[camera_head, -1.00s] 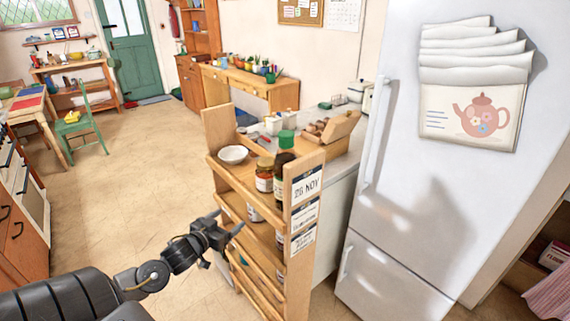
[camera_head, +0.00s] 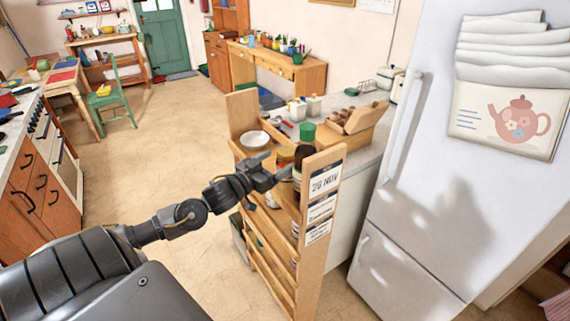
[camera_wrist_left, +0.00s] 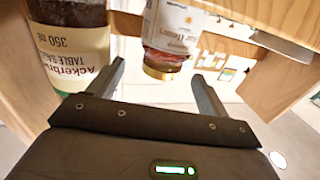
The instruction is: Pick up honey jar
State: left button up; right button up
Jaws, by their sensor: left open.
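The honey jar (camera_wrist_left: 172,35) has a pale label and amber contents and shows at the top middle of the left wrist view, ahead of and between the finger lines. In the head view its orange lid (camera_head: 286,154) shows on the upper shelf, partly hidden by my left gripper (camera_head: 277,165). The gripper is open and empty at the shelf's left side, its fingers (camera_wrist_left: 160,85) pointing at the jar. I cannot tell whether they touch it. My right gripper is not in view.
A dark table sauce bottle (camera_wrist_left: 72,45) stands close beside the honey jar. The wooden rack's labelled end panel (camera_head: 322,180) and shelf rails lie close by. A white bowl (camera_head: 254,139) sits farther back on the shelf. The floor (camera_head: 180,120) to the left is open.

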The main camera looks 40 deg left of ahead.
aim_at(279, 157)
pick_arm(q)
jog(key=shift+w+r+p, duration=0.15)
jog(key=shift+w+p, duration=0.45)
jog(key=shift+w, duration=0.6)
jog(key=shift+w+r+p, duration=0.1)
jog(key=shift+w+p, duration=0.45)
jog(key=shift+w, duration=0.65)
jog(key=shift+w+f, duration=0.1)
jog(key=shift+w, duration=0.25)
jog(key=c, duration=1.3)
jog(key=shift+c, duration=0.9)
